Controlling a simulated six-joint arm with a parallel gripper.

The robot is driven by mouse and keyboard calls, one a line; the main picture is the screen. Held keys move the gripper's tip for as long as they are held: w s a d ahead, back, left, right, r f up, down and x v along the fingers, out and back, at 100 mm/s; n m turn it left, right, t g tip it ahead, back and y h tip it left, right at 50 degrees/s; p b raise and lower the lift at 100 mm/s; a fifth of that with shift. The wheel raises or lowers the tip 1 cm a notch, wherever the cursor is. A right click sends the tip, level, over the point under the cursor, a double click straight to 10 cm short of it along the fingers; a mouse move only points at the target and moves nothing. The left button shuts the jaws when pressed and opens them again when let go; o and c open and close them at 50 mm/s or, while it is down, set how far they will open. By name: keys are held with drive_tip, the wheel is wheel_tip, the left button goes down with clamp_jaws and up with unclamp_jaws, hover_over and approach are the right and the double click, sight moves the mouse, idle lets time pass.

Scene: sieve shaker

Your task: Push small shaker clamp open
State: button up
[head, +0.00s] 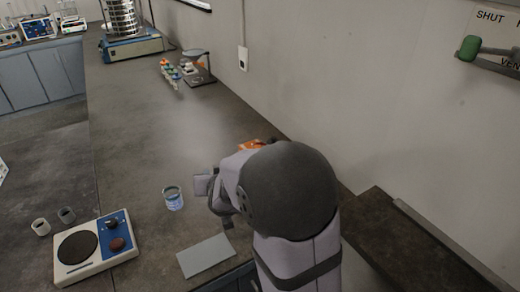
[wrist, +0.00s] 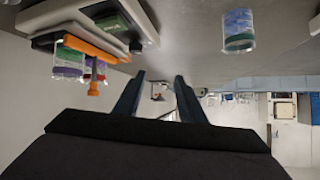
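In the wrist view, seen upside down, a grey device (wrist: 95,22) with a green panel carries an orange bar (wrist: 92,44) with an orange knob, likely the small shaker and its clamp. Coloured containers (wrist: 68,62) show beside the bar. In the head view only an orange part (head: 256,145) shows past my arm; the rest is hidden. I cannot tell whether the clamp is open or shut. My gripper (wrist: 159,80) has its two dark fingers apart with nothing held between them. It is to the side of the orange bar and apart from it.
A blue-labelled beaker (head: 173,198) stands left of my arm; a hotplate (head: 95,248) and a grey flat plate (head: 205,255) lie nearer. A larger shaker with stacked sieves (head: 122,18) and a vial rack (head: 170,72) stand farther back. The bench middle is clear.

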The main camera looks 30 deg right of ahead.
drive_tip(key=w+d+r+m+t+h+b, duration=0.1)
drive_tip(key=d+m+h+b, duration=0.3)
drive_tip(key=d+h, duration=0.5)
drive_tip(key=shift+d+r+t+b, duration=0.15)
drive_tip(key=shift+d+t+b, duration=0.15)
drive_tip(key=shift+d+b, duration=1.5)
drive_tip(key=shift+w+d+p, duration=0.15)
drive_tip(key=shift+d+p, duration=0.3)
drive_tip(key=shift+p, duration=0.05)
drive_tip(key=shift+p+x, duration=0.55)
drive_tip(key=shift+x, duration=3.05)
drive_tip(key=shift+c, duration=0.6)
